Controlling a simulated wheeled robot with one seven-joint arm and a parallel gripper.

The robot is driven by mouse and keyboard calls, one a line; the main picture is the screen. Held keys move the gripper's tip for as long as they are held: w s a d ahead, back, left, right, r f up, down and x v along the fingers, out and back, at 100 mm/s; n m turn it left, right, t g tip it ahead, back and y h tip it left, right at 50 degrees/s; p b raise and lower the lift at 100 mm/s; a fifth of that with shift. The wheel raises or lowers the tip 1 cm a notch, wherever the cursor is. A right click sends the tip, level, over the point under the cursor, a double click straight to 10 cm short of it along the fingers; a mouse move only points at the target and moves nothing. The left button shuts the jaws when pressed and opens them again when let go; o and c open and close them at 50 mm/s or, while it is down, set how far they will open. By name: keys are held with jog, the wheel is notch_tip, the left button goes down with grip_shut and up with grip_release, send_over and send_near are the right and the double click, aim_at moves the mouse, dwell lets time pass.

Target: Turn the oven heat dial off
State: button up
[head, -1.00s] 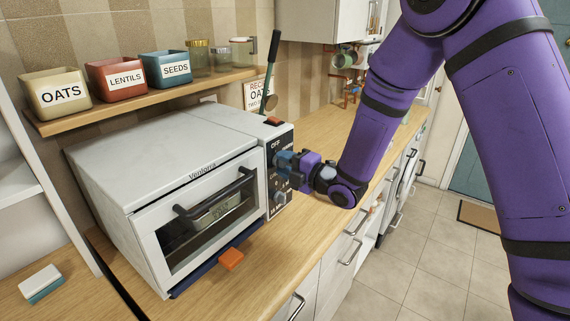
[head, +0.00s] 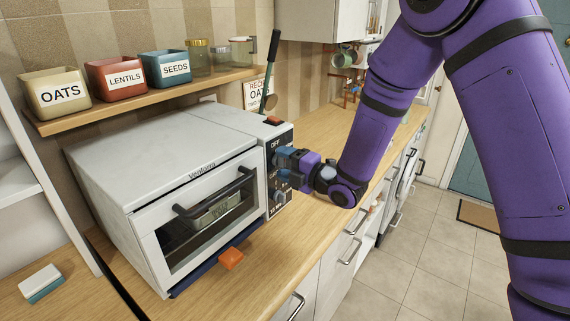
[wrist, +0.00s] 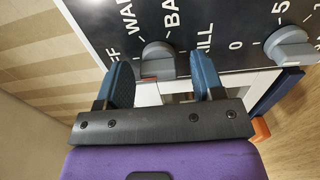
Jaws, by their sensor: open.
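The oven's heat dial (wrist: 158,58) is a grey knob on the black control panel (wrist: 215,25), with WARM, a partly cut-off BAKE and other cut-off labels around it in the wrist view. My gripper (wrist: 162,68) is open, its two blue fingers on either side of the dial with a gap to each. I cannot tell which label the dial points to. In the head view my gripper (head: 284,165) is at the upper part of the panel and covers the heat dial; the OFF label shows just above it. The white oven (head: 170,150) has its door shut.
A second grey dial (wrist: 288,45) with numbers sits beside the heat dial; it also shows below my gripper in the head view (head: 279,196). An orange block (head: 231,259) lies in front of the oven. A shelf (head: 140,102) with labelled bins is above the oven.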

jog(key=v, duration=1)
jog(key=shift+s+d, duration=0.25)
jog(key=shift+d, duration=0.05)
jog(key=d+r+m+t+h, duration=0.1)
jog(key=d+r+m+h, duration=0.9)
jog(key=d+r+m, duration=0.15)
jog(key=s+d+r+m+g+h, duration=0.2)
jog(key=s+d+r+m, duration=0.15)
jog(key=s+m, duration=0.2)
jog(key=s+d+r+m+g+h, duration=0.1)
jog(key=s+d+r+m+h, duration=0.1)
jog(key=s+d+m, duration=0.4)
jog(key=s+r+m+g, duration=0.2)
jog(key=s+m, duration=0.3)
jog(key=s, duration=1.1)
jog(key=shift+m+g, duration=0.3)
jog(key=shift+g, duration=0.5)
